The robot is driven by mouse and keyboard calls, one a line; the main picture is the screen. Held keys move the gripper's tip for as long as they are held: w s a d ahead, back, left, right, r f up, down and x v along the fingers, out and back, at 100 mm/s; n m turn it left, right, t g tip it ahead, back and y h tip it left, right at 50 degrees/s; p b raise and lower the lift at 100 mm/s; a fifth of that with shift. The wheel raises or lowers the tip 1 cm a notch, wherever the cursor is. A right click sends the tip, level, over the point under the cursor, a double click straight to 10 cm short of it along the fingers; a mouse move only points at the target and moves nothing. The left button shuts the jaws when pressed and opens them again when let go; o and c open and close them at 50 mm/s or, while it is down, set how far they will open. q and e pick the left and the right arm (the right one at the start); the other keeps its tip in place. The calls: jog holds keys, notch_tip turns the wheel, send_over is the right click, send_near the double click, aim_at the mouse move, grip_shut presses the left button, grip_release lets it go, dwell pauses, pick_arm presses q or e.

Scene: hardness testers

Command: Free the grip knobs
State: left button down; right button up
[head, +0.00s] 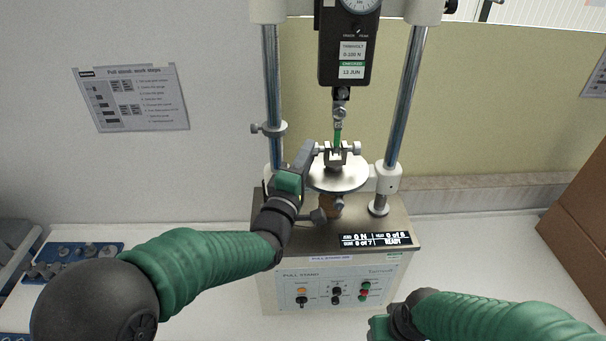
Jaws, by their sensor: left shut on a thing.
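The pull stand (330,275) stands on the white bench with a small grip (336,159) on its round plate (351,180). A green strip (337,136) runs upright from the grip to a hook under the force gauge (345,45). The grip's right knob (356,149) is in plain sight. My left gripper (311,154) is shut at the grip's left side, on the left knob, which its fingers mostly hide. My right gripper (380,326) shows only in part at the bottom edge, beside the stand's front; its fingertips cannot be made out.
Two steel columns (405,95) flank the grip, and a collar with a screw (269,129) sits on the left one. A blue tray of metal parts (75,252) lies at left. A brown box (582,205) stands at right.

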pick_arm(q)
jog(key=shift+s+d+f, duration=0.2)
jog(key=shift+d+f, duration=0.15)
jog(key=shift+d, duration=0.05)
pick_arm(e)
jog(key=shift+f, duration=0.25)
pick_arm(q)
jog(key=c, duration=1.2)
grip_release()
jog(key=shift+o, duration=0.5)
jog(key=shift+s+d+r, duration=0.1)
jog(key=shift+d+r, duration=0.05)
pick_arm(e)
jog(key=shift+s+d, duration=0.2)
jog(key=shift+d, duration=0.2)
jog(key=shift+f, duration=0.1)
pick_arm(q)
jog(key=b+v, duration=0.6)
jog(key=v, duration=1)
jog(key=shift+s, duration=0.35)
pick_arm(e)
jog(key=s+x, duration=0.1)
jog(key=x, duration=0.5)
jog(key=shift+f, duration=0.25)
